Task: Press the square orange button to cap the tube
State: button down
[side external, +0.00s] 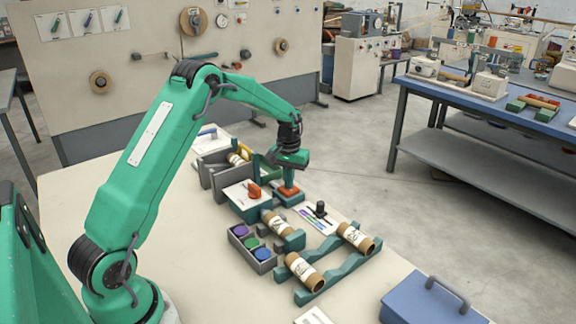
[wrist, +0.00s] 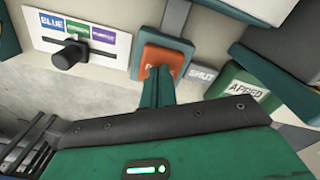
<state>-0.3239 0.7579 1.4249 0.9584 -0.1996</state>
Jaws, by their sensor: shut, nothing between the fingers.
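The square orange button (wrist: 158,60) sits on a green base in the wrist view. In the side view the button (side external: 290,190) shows just under my gripper (side external: 288,181). My gripper (wrist: 160,72) is shut and empty, with its two fingertips together over the button's face. I cannot tell whether they touch it or whether it is pressed down. A brown tube (side external: 277,222) with a white label lies on a green holder near the button. Another tube (side external: 238,158) lies in the grey station behind. I cannot tell which tube gets the cap.
A selector card (side external: 318,214) with a black knob (wrist: 70,54) lies beside the button. A box with an orange lever (side external: 254,191) stands left of it. A tray (side external: 258,265) holds purple, green and blue caps. Two tubes rest on green rails (side external: 330,282) at the front.

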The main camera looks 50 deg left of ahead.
notch_tip(320, 180, up, 8)
dwell(1.1)
dwell(0.4)
jog(key=s+d+r+m+t, duration=0.3)
jog(key=s+d+r, duration=0.7)
jog(key=s+r, duration=0.25)
jog(key=s+d+m+t, duration=0.1)
jog(key=s+d, duration=0.2)
jog(key=s, duration=0.5)
jog(key=s+d+m+t, duration=0.1)
jog(key=s+d, duration=0.3)
jog(key=s, duration=0.5)
jog(key=shift+d+m+t, duration=0.25)
jog(key=shift+m+t, duration=0.05)
jog(key=shift+m, duration=0.2)
